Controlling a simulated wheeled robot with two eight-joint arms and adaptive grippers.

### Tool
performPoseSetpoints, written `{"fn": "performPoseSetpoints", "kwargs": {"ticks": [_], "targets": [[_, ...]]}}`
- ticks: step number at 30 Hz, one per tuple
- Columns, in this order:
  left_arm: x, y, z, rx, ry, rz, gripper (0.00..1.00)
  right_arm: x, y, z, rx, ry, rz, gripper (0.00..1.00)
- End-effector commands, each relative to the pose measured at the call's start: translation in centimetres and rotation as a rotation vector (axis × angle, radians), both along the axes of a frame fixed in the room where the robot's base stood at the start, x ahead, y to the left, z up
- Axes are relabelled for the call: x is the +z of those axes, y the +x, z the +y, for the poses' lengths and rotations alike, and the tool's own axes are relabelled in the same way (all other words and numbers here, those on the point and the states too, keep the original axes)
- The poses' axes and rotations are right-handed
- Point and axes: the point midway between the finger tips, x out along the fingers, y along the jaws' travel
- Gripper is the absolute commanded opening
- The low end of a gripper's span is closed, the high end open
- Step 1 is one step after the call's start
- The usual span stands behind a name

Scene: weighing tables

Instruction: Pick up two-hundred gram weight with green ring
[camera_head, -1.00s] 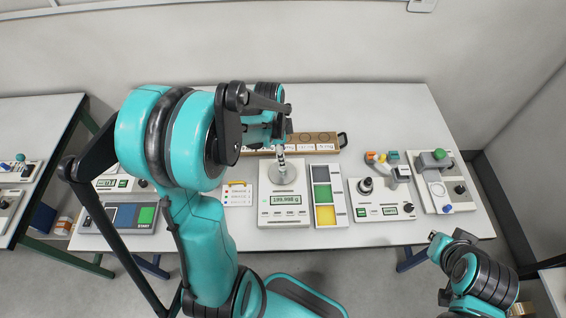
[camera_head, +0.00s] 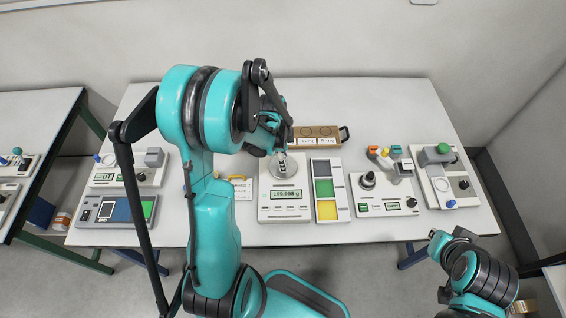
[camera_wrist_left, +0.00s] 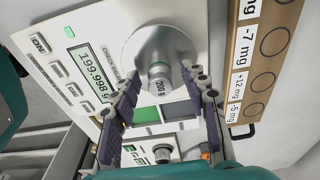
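The metal weight marked 200 g (camera_wrist_left: 158,76) stands on the round pan (camera_wrist_left: 140,40) of a white scale (camera_head: 270,205). Its collar looks greenish-grey; I cannot clearly tell a green ring. In the head view the weight (camera_head: 283,166) is partly hidden below my left gripper (camera_head: 279,148). In the left wrist view my left gripper (camera_wrist_left: 163,84) is open, with its dark ribbed fingers on either side of the weight and gaps showing. The scale display (camera_wrist_left: 92,72) reads about 199.998 g. My right gripper is not visible; only part of that arm shows at lower right.
A wooden tray (camera_head: 345,141) with labelled round slots lies behind the scale. A panel with green and yellow areas (camera_head: 326,188) stands right of it. Bare tabletop lies behind the tray.

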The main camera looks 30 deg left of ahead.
Motion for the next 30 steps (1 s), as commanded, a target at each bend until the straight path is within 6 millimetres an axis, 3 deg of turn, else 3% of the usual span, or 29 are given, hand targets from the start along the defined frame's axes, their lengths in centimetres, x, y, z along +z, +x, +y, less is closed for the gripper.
{"fn": "performPoseSetpoints", "kwargs": {"ticks": [1, 4, 17, 25, 30], "targets": [[0.0, 0.0, 0.0, 0.0, 0.0, 0.0, 0.26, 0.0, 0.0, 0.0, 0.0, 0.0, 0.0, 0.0], [0.0, 0.0, 0.0, 0.0, 0.0, 0.0, 0.0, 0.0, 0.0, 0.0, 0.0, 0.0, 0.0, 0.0], [0.5, 0.0, 0.0, 0.0, 0.0, 0.0, 0.0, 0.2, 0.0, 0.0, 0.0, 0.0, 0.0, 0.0], [4.5, 0.0, 0.0, 0.001, 0.0, 0.0, 0.0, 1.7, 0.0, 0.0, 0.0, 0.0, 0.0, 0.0], [6.7, 0.3, -4.0, -0.006, 0.0, 0.0, 0.0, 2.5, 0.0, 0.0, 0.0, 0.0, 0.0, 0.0]]}}
